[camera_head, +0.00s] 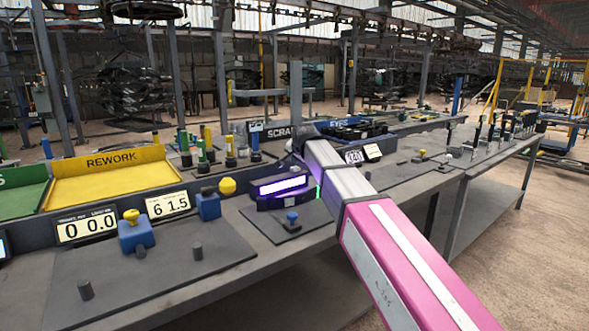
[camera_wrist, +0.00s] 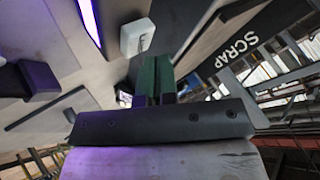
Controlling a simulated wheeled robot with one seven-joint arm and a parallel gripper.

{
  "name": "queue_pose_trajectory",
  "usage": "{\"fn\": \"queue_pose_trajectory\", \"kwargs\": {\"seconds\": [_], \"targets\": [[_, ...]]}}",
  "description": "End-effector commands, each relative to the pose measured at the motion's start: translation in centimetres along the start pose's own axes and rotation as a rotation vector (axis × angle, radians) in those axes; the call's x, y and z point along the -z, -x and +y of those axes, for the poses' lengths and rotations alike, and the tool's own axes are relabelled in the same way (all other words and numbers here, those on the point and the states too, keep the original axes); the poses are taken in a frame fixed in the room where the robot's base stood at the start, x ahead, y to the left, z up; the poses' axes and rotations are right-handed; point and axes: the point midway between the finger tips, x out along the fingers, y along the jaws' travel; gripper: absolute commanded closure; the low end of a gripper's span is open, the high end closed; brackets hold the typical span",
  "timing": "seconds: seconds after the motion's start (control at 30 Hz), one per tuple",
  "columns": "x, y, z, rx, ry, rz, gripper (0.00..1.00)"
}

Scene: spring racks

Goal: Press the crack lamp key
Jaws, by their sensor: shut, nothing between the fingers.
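The crack lamp (camera_head: 283,187) is a dark housing with a glowing violet-white bar, on the bench left of my arm. Its violet bar also shows at the top left of the wrist view (camera_wrist: 89,20). A blue knob (camera_head: 292,217) stands on a small dark plate in front of the lamp; I cannot tell whether it is the lamp's key. In the wrist view a pale block with dark marks (camera_wrist: 137,37) lies just beyond my gripper (camera_wrist: 154,62). My gripper is shut and empty, above the bench; in the head view my arm hides most of it.
A yellow REWORK tray (camera_head: 110,180) and a green tray (camera_head: 22,192) stand at the left. Blue boxes with yellow knobs (camera_head: 135,235) and numeric displays (camera_head: 167,204) line the bench. Several upright holders stand behind. A SCRAP sign (camera_wrist: 240,52) is right of my gripper.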

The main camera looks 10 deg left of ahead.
Motion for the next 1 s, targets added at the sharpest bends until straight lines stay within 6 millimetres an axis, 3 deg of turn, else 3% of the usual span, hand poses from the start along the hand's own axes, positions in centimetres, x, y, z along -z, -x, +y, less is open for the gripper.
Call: {"fn": "queue_pose_trajectory", "kwargs": {"seconds": [0.27,1.0], "targets": [[0.3,0.4,-0.3,0.0,0.0,0.0,1.0],[3.0,4.2,-3.0,0.0,0.0,0.0,1.0]]}}
